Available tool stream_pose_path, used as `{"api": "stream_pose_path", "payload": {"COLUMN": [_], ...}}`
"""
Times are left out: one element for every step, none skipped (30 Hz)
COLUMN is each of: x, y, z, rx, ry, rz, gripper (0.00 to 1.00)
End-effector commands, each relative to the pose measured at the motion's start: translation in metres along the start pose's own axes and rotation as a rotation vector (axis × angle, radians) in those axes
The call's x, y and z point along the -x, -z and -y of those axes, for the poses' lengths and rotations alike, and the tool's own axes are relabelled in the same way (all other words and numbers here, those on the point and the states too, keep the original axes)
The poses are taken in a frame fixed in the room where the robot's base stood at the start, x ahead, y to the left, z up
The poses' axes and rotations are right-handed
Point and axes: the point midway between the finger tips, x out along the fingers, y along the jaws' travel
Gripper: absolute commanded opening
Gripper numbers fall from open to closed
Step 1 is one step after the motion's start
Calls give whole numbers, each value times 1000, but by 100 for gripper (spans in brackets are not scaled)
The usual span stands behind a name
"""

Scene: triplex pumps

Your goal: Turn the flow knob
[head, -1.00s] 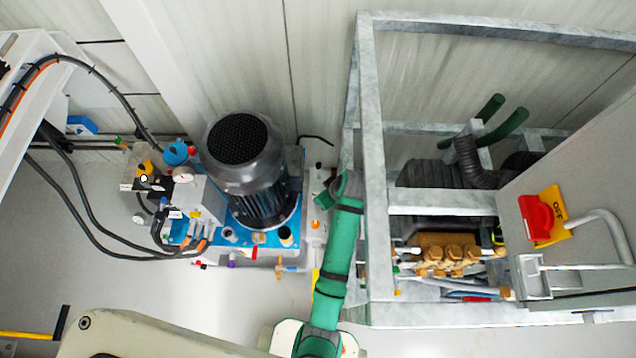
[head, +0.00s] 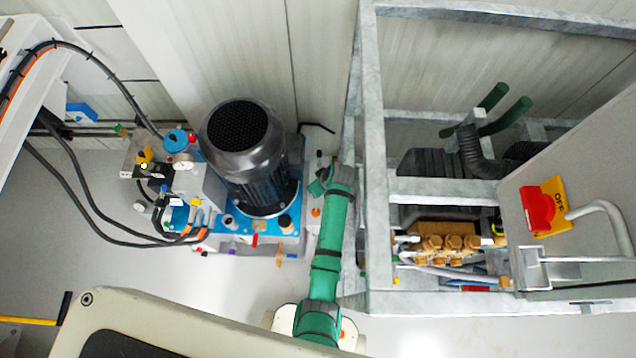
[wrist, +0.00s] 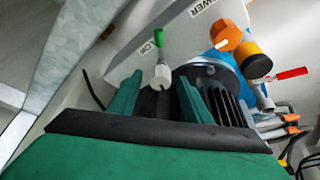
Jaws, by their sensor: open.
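No knob can be read as the flow knob by its label. In the head view, a small yellow knob (head: 145,155) and a blue round cap (head: 175,139) sit on the valve block left of the black motor (head: 245,160). My green gripper (head: 322,184) is right of the motor, beside the metal frame, well apart from those knobs. In the wrist view my gripper (wrist: 160,97) has its two green fingers apart with nothing held. A white fitting with a green-tipped lever (wrist: 140,45) shows beyond them. An orange cap (wrist: 228,34) and a yellow-black knob (wrist: 252,62) lie to the right.
A galvanized frame (head: 372,120) stands close to the right of my arm. It holds brass pump parts (head: 450,245), and a panel with a red switch (head: 537,208) is on its right. Black hoses (head: 75,200) hang at the left.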

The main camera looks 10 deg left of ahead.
Motion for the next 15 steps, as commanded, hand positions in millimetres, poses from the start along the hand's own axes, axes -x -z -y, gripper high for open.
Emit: {"api": "stream_pose_path", "payload": {"x": [-1, -1, -1, -1, -1, -1, 0, 0, 0, 0, 0, 0, 0, 0, 0], "y": [0, 0, 0, 0, 0, 0, 0, 0, 0, 0, 0, 0, 0, 0, 0], "z": [0, 0, 0, 0, 0, 0, 0, 0, 0, 0, 0, 0, 0, 0, 0], "rx": [0, 0, 0, 0, 0, 0, 0, 0, 0, 0, 0, 0, 0, 0, 0], "ry": [0, 0, 0, 0, 0, 0, 0, 0, 0, 0, 0, 0, 0, 0, 0], "rz": [0, 0, 0, 0, 0, 0, 0, 0, 0, 0, 0, 1, 1, 1, 1], "gripper": [45, 45, 45, 45, 45, 45, 42, 35, 26, 19, 11, 3, 4, 4, 4]}}
